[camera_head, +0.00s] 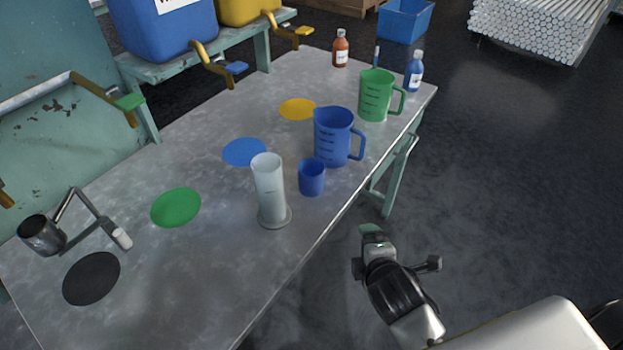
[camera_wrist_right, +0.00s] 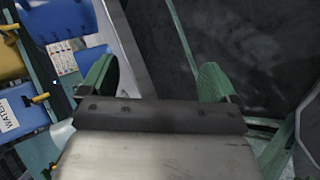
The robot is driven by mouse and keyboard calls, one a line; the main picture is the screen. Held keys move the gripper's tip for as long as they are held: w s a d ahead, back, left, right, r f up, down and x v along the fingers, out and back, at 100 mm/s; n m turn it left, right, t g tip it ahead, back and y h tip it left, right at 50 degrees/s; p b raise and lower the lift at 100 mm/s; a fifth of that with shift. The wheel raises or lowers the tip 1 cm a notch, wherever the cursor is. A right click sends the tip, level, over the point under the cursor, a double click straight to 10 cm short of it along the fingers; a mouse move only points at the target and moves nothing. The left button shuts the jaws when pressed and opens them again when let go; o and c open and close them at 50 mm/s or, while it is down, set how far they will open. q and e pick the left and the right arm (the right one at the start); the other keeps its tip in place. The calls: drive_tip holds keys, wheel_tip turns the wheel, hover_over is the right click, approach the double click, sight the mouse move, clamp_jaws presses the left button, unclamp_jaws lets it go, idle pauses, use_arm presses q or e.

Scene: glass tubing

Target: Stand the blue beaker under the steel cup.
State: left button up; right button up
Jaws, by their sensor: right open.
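The blue beaker (camera_head: 312,178) is a small plain blue cup standing upright near the table's front edge, between a clear cylinder and a blue jug. The steel cup (camera_head: 41,236) is at the table's left end, joined to a bent metal arm with a white end piece. A black disc (camera_head: 91,278) lies on the table in front of it. My right gripper (camera_head: 371,235), with green fingers, is off the table's front edge, apart from the beaker. In the right wrist view its fingers (camera_wrist_right: 155,80) are spread with nothing between them. My left gripper is not in view.
A frosted measuring cylinder (camera_head: 268,190) stands just left of the beaker. A blue jug (camera_head: 333,135) and a green jug (camera_head: 376,95) stand behind it. Green (camera_head: 176,207), blue (camera_head: 244,152) and yellow (camera_head: 298,109) discs lie flat. The table between cylinder and black disc is clear.

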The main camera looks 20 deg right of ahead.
sight(317, 182)
drive_tip(key=w+a+r+n+t+y, duration=0.1)
drive_tip(key=w+n+t, duration=0.1)
drive_tip(key=n, duration=0.5)
drive_tip(key=w+a+r+n+t+y, duration=0.2)
drive_tip(key=w+n, duration=0.2)
drive_tip(key=n, duration=0.3)
drive_tip(key=w+a+r+n+t+y, duration=0.1)
drive_tip(key=w+n+t, duration=0.2)
drive_tip(key=n, duration=0.4)
drive_tip(key=shift+w+a+r+n+y, duration=0.15)
drive_tip(key=shift+w+a+n+y, duration=0.15)
drive_tip(key=shift+w, duration=0.3)
drive_tip(key=w, duration=0.3)
drive_tip(key=w+a, duration=0.1)
drive_tip(key=w, duration=0.3)
drive_tip(key=w+p, duration=0.1)
drive_tip(key=w, duration=0.2)
drive_tip(key=shift+w+a, duration=0.2)
drive_tip(key=shift+w, duration=0.1)
drive_tip(key=c, duration=1.1)
drive_tip(key=shift+r, duration=0.1)
